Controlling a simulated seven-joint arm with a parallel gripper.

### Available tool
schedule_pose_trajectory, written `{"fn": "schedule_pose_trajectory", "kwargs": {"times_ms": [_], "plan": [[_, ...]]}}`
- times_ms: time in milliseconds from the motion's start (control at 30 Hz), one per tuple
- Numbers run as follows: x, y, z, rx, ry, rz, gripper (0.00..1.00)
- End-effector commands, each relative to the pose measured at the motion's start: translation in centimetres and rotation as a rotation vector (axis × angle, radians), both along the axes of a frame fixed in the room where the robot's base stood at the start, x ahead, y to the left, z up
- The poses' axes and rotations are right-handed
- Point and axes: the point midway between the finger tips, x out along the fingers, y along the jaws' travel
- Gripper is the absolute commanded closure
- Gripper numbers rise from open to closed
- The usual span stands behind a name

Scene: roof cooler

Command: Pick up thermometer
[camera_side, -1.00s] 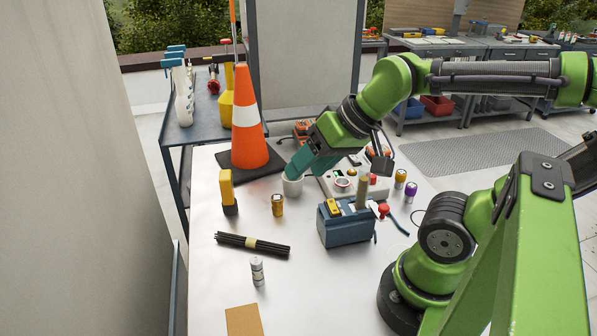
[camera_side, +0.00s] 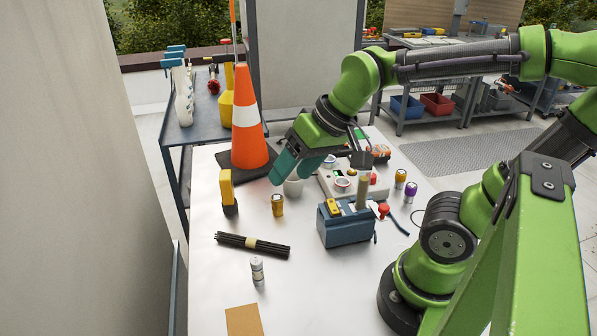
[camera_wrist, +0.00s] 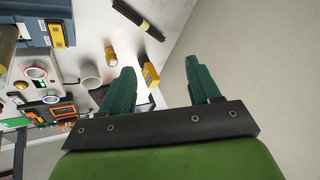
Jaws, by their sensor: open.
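An upright yellow and black handheld device (camera_side: 228,190), which looks like the thermometer, stands on the left side of the pale table in the side view. In the wrist view the yellow device (camera_wrist: 150,74) shows between my fingertips, nearer the left finger. My gripper (camera_side: 290,175) is open and empty, with teal fingers apart. In the side view it hangs over the table to the right of the device, by the white cup. The wrist view shows the two fingers of my gripper (camera_wrist: 160,68) well spread.
A white cup (camera_side: 293,187) and a small yellow canister (camera_side: 277,205) stand close by. An orange cone (camera_side: 246,120) rises behind the device. A blue box (camera_side: 345,226) and a control panel (camera_side: 335,184) are to the right. Black rods (camera_side: 252,243) lie in front.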

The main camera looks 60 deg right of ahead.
Motion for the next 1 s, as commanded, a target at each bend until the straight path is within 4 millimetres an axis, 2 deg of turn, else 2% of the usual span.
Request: {"fn": "schedule_pose_trajectory", "kwargs": {"times_ms": [267, 400, 500, 600, 700, 767, 867, 1000], "plan": [[9.6, 0.3, -1.3, -0.117, 0.21, -0.094, 0.38], [14.8, 0.2, -2.5, -0.196, 0.266, -0.229, 0.38], [18.0, -0.1, -3.0, -0.244, 0.271, -0.347, 0.38], [20.3, -0.7, -2.5, -0.269, 0.245, -0.477, 0.38], [21.2, -1.6, -0.8, -0.258, 0.203, -0.589, 0.38], [21.0, -1.8, -0.8, -0.253, 0.205, -0.625, 0.38], [21.1, -2.0, -1.6, -0.245, 0.208, -0.65, 0.38], [21.6, -2.8, -4.1, -0.244, 0.211, -0.649, 0.38]]}}
